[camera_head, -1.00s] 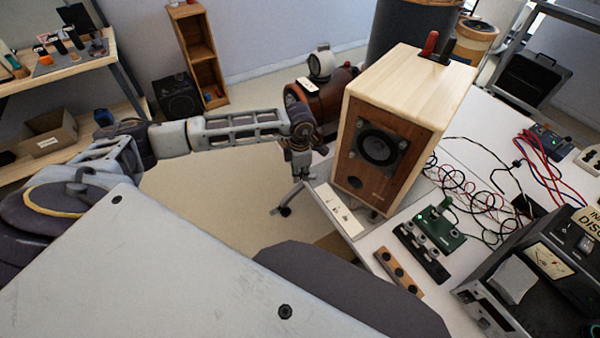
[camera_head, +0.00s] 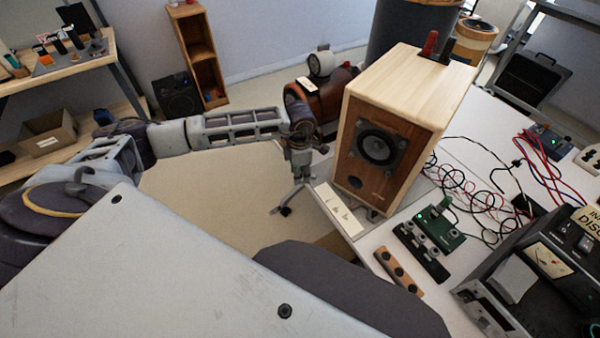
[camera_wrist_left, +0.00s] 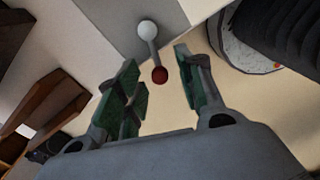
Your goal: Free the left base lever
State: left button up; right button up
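A small lever (camera_wrist_left: 153,52) with a pale ball at one end and a dark red ball at the other shows in the left wrist view, against a grey panel edge. My left gripper (camera_wrist_left: 157,62) is open, its green-padded fingers on either side of the red ball, with gaps showing on both sides. In the head view my left gripper (camera_head: 288,198) points down beside the bench's left edge, left of the wooden speaker (camera_head: 388,180). I cannot make out the lever there. My right gripper is not in view.
A pale plate with small marks (camera_head: 343,222) lies at the bench edge before the speaker. A green board (camera_head: 438,228), loose cables and a metered amplifier (camera_head: 540,262) fill the right. A dark red cylindrical machine (camera_head: 333,95) stands behind my left wrist. Open floor (camera_head: 210,190) lies left.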

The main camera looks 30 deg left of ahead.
pick_arm(q)
notch_tip(320, 180, up, 12)
jog(key=shift+f, duration=0.2)
dwell(0.4)
dwell(0.6)
